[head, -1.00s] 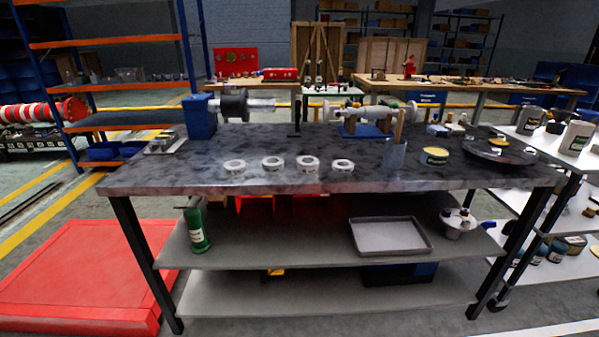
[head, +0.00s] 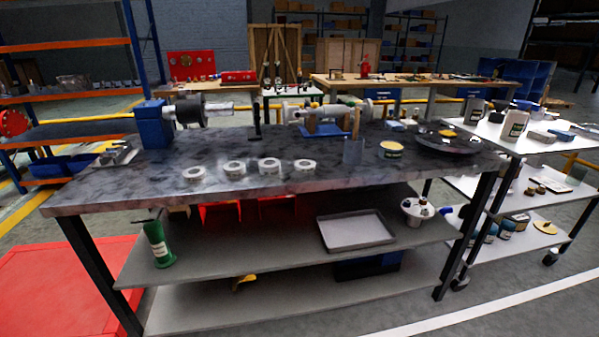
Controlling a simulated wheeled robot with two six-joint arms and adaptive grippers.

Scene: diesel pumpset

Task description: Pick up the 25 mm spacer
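Several pale ring-shaped spacers lie in a row near the front edge of the dark workbench (head: 130,185) in the head view. From left to right they are the first ring (head: 194,173), the second ring (head: 235,169), the third ring (head: 269,166) and the rightmost ring (head: 305,169). They stand apart from one another. Any size markings are too small to read, so I cannot tell which is the 25 mm one. Neither of my grippers shows in the view.
A grey tray (head: 355,230) and green bottle (head: 158,245) are on the shelf below. A white cart (head: 520,145) stands right.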

